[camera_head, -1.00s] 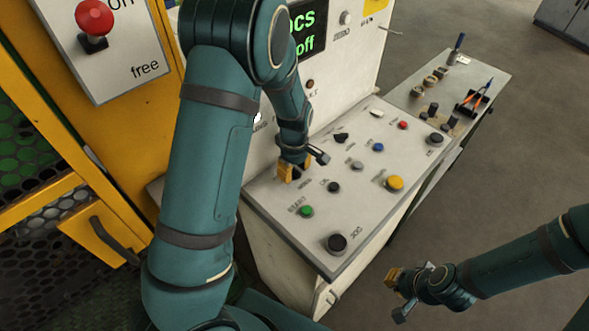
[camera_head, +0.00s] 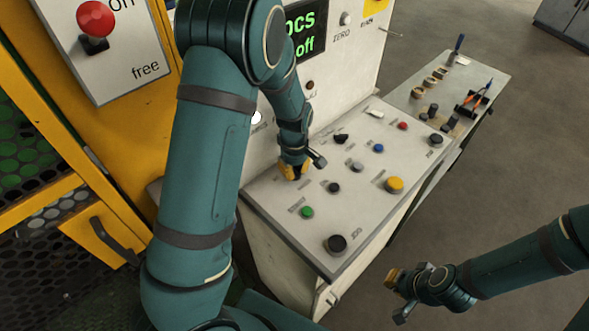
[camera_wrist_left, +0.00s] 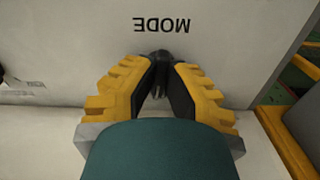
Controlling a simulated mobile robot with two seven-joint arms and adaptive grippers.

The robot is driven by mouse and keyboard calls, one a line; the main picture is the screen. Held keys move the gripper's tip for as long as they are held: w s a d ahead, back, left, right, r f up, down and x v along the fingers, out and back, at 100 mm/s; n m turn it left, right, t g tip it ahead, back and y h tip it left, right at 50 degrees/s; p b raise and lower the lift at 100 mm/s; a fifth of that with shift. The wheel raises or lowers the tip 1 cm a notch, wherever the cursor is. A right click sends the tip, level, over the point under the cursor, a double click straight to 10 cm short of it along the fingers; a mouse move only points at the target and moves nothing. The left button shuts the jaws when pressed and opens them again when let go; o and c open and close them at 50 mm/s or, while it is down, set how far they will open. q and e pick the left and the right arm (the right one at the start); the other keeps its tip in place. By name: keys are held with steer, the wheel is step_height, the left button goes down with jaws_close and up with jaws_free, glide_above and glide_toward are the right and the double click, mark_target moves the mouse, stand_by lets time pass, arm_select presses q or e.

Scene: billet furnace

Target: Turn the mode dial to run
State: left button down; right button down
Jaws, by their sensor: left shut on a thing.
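The mode dial (camera_wrist_left: 160,76) is a small dark knob on the pale sloped control panel (camera_head: 330,235). In the left wrist view, the label MODE (camera_wrist_left: 162,24) appears upside down just beyond it. My left gripper (camera_wrist_left: 160,88) is shut on the dial, with its yellow-backed fingers on either side. In the head view, my left gripper (camera_head: 293,170) is at the panel's left rear and hides the dial. The dial's pointer direction cannot be made out. My right gripper (camera_head: 393,278) hangs over the floor to the right of the panel; its finger gap is unclear.
The panel holds a green button (camera_head: 307,212), a yellow button (camera_head: 394,185), a blue button (camera_head: 379,148) and several dark knobs. A screen (camera_head: 305,30) behind it reads "off". A red knob (camera_head: 95,18) is at upper left. A side bench (camera_head: 455,85) holds tools.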

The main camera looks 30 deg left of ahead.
arm_select(q)
steer(key=m, duration=0.3)
steer(key=shift+f, duration=0.1)
steer(key=shift+m+b, duration=0.3)
steer(key=shift+m, duration=1.8)
steer(key=c, duration=1)
jaws_free()
